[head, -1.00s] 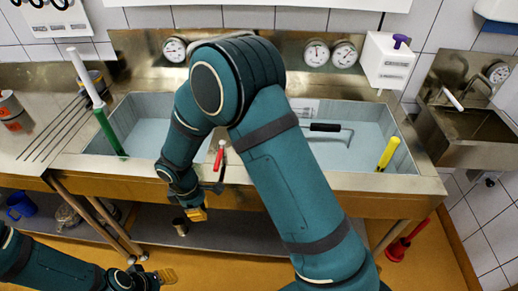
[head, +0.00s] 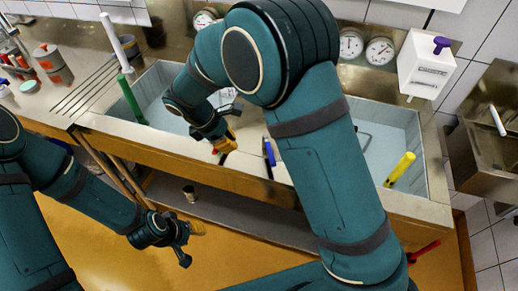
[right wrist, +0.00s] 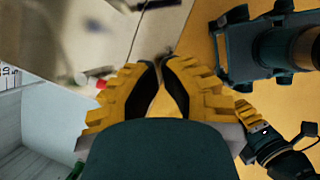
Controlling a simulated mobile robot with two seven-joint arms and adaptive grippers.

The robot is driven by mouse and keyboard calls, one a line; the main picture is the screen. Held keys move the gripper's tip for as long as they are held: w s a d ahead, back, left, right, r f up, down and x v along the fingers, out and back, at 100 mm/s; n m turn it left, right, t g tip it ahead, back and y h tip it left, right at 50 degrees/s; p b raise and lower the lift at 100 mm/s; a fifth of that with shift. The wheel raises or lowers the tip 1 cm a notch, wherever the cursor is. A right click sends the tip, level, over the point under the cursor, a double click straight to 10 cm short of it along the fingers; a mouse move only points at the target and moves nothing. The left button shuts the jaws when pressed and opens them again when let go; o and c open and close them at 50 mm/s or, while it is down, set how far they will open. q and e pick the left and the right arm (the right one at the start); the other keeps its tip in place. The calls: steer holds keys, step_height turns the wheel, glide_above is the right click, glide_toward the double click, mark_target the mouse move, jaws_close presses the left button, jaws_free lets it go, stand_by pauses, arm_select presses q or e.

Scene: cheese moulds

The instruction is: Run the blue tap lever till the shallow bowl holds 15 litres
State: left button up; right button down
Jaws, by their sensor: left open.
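The blue tap lever (head: 269,152) stands at the front rim of the steel sink unit. The sink has a left bowl (head: 160,88) with a green upright pipe and a right bowl (head: 385,125) with a yellow one. I cannot tell which is the shallow bowl, and my right arm hides the middle. My right gripper (head: 222,142) is left of the blue lever and apart from it, over the red lever at the rim. In the right wrist view its fingers (right wrist: 160,65) nearly meet with nothing between them. My left gripper (head: 187,235) is open and empty, low in front of the sink.
The red lever (right wrist: 100,84) shows left of my right fingers in the wrist view. Round dials (head: 378,51) hang on the back wall, too small to read. A white box (head: 425,62) with a purple knob is at the right. A smaller steel sink (head: 485,165) stands far right.

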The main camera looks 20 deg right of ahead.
mark_target(252, 165)
steer(key=b+x, duration=0.1)
steer(key=x, duration=0.9)
steer(key=shift+s+f, duration=0.1)
steer(key=shift+d+r, duration=0.2)
steer(key=shift+d, duration=0.4)
steer(key=shift+d+r, duration=0.2)
steer(key=shift+d, duration=0.4)
steer(key=shift+s+d+r, duration=0.1)
steer(key=shift+d+r, duration=0.05)
steer(key=shift+d, duration=0.55)
